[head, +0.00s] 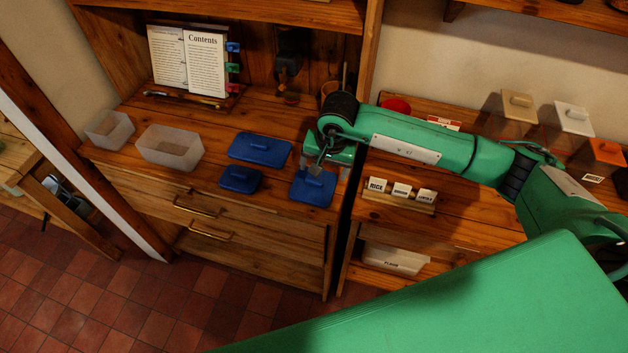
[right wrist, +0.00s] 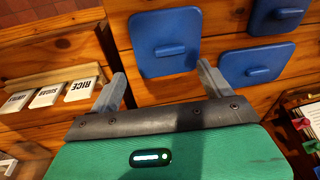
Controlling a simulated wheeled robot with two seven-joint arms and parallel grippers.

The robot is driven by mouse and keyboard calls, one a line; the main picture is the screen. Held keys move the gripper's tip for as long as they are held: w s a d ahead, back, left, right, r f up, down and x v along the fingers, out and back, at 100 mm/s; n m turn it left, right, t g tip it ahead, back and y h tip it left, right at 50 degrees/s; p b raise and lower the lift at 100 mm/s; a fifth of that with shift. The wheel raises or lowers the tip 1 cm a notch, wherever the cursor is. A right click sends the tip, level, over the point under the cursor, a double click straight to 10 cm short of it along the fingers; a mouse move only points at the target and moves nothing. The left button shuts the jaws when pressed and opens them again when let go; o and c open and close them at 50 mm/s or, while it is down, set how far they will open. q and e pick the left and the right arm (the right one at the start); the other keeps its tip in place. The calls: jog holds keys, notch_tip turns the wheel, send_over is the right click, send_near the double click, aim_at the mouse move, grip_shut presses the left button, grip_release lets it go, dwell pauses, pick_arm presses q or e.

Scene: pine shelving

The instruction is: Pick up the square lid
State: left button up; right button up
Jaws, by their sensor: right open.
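Three blue lids with raised handles lie on the wooden counter. The square lid (head: 313,190) is the rightmost, near the counter's front right corner; in the right wrist view it is the lid (right wrist: 165,52) just beyond the fingers. A wider rectangular lid (head: 260,149) lies behind and left of it, and a smaller lid (head: 240,180) lies to its left. My right gripper (head: 331,170) is open and empty, over the back right part of the square lid, with its fingers (right wrist: 162,76) spread and apart from the handle. My left gripper is not in view.
Two translucent open containers (head: 170,148) (head: 110,130) stand at the counter's left. An open book (head: 190,60) stands at the back. On the right unit are label blocks (head: 400,190) and lidded canisters (head: 570,118). A gap separates the two units.

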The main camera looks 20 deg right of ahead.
aim_at(321, 182)
jog(key=shift+w+f, duration=0.1)
jog(key=shift+f, duration=0.5)
jog(key=f+p, duration=0.3)
jog(key=f, duration=0.1)
jog(key=shift+w+a+f, duration=0.1)
jog(key=shift+w+a, duration=0.1)
jog(key=shift+a, duration=0.05)
jog(key=shift+w+f, duration=0.1)
jog(key=shift+f, duration=0.4)
jog(key=c, duration=0.6)
